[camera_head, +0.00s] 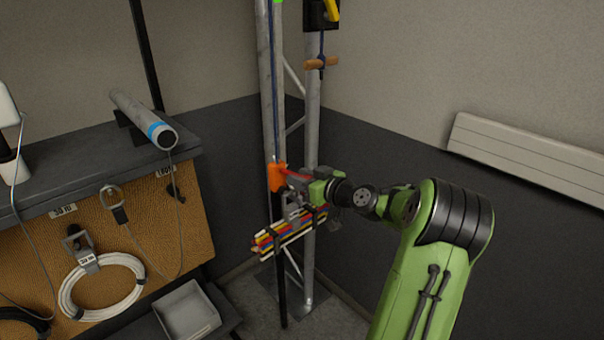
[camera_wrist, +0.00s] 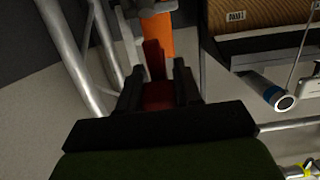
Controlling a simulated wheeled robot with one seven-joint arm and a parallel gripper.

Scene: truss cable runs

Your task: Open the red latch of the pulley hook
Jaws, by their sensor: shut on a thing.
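The orange pulley hook (camera_head: 277,178) hangs on the blue rope in front of the truss. Its orange body also shows at the top of the wrist view (camera_wrist: 158,36). The red latch (camera_wrist: 153,58) extends from the orange body to between my fingers. In the head view a thin strip of it (camera_head: 293,174) shows beside the hook. My gripper (camera_wrist: 158,88) is shut on the red latch, and its fingers hide the latch's sides. In the head view my gripper (camera_head: 298,186) is right of the hook. How far the latch is swung cannot be told.
A bundle of coloured cables (camera_head: 290,232) lies just below my gripper, against the truss (camera_head: 313,120). A wooden toggle (camera_head: 321,63) hangs above. The workbench (camera_head: 60,160) stands left, with a coiled white cable (camera_head: 68,300) and a grey tray (camera_head: 187,312). A wall panel (camera_head: 525,155) is right.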

